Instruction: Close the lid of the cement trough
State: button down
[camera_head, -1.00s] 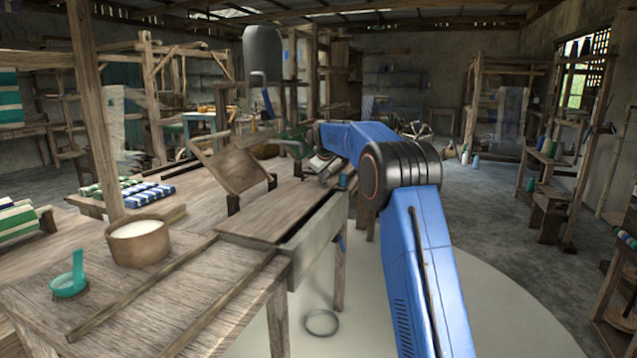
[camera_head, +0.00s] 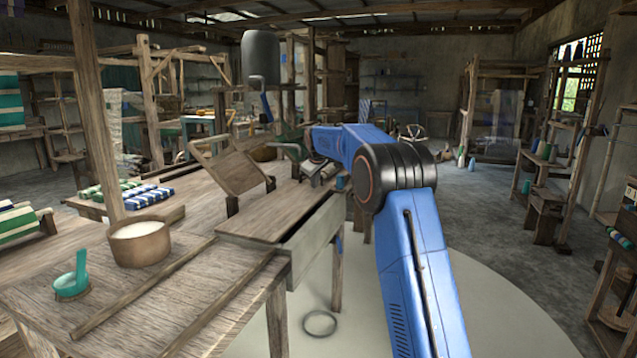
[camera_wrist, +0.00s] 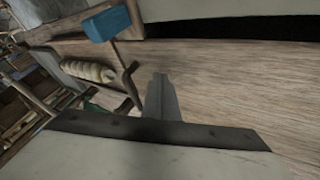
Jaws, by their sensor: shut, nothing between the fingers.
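The trough (camera_head: 318,238) is a long pale grey box along the right edge of the wooden bench. A flat wooden board (camera_head: 265,215), which looks like its lid, lies along its top. A dark gap shows between this board and the grey outer wall. In the wrist view my gripper (camera_wrist: 161,82) is shut and empty, with its narrow grey fingers over a wooden surface (camera_wrist: 225,75). A dark-edged grey panel (camera_wrist: 150,132) crosses below the fingers; I cannot tell whether it belongs to the trough.
A tilted wooden frame (camera_head: 235,168) stands on the bench left of the board. In the wrist view a blue block (camera_wrist: 107,23) and a pale roll (camera_wrist: 88,71) lie close to the fingers.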

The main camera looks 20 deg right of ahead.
jog(key=v, duration=0.9)
jog(key=s+a+m+g, duration=0.1)
jog(key=s+a+m, duration=0.15)
jog(key=s, duration=1.45)
jog(key=s+a+m, duration=0.1)
jog(key=s+a, duration=0.2)
jog(key=s, duration=1.4)
jog(key=s+a+f+m, duration=0.1)
jog(key=s+f, duration=0.5)
jog(key=s, duration=0.5)
jog(key=s+a+f+m+g+y, duration=0.1)
jog(key=s+f, duration=0.5)
jog(key=s, duration=0.5)
jog(key=s+a+f+m, duration=0.1)
jog(key=s+f, duration=0.5)
jog(key=s, duration=0.5)
jog(key=shift+s+a+y, duration=0.25)
jog(key=shift+s+y, duration=0.05)
jog(key=shift+f, duration=0.15)
